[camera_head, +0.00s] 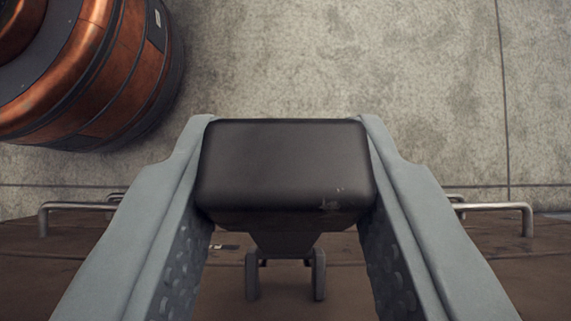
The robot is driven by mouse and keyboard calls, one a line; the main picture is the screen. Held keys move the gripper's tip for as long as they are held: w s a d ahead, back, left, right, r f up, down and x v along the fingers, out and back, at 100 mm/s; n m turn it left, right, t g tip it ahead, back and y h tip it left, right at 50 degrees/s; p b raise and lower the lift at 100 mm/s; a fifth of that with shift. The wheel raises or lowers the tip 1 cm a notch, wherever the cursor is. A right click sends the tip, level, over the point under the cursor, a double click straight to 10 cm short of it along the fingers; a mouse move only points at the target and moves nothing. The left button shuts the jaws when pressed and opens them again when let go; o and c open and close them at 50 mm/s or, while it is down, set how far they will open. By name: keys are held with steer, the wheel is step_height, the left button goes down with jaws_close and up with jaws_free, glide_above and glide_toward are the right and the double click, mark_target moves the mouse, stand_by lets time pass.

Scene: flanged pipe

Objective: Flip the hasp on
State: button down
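The hasp (285,165) shows as a dark, block-shaped head with worn edges in the middle of the head camera view. It narrows below into a dark neck that meets a grey two-legged bracket (252,276) on the brown surface. My gripper (286,122) has its two grey fingers on either side of the head, one at its left and one at its right. I see no gap between the fingers and the block. The far side of the hasp and the exact contact faces are hidden.
A brown, worn surface (500,275) fills the bottom, with metal handles at left (75,207) and right (500,207). A round copper-coloured machine part (130,80) stands at the upper left. The grey concrete floor (400,60) is clear at the upper right.

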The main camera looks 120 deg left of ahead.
steer(key=shift+w+d+r, duration=0.2)
steer(key=shift+w+d, duration=0.2)
steer(key=shift+d, duration=0.1)
steer(key=shift+w+d+r, duration=0.2)
steer(key=shift+w+d, duration=0.15)
steer(key=shift+d, duration=0.1)
steer(key=shift+w+d+r, duration=0.15)
steer(key=shift+w+d, duration=0.4)
steer(key=shift+d, duration=0.25)
steer(key=c, duration=1)
jaws_free()
steer(key=shift+o, duration=0.2)
steer(key=v, duration=1.7)
steer(key=shift+d, duration=0.15)
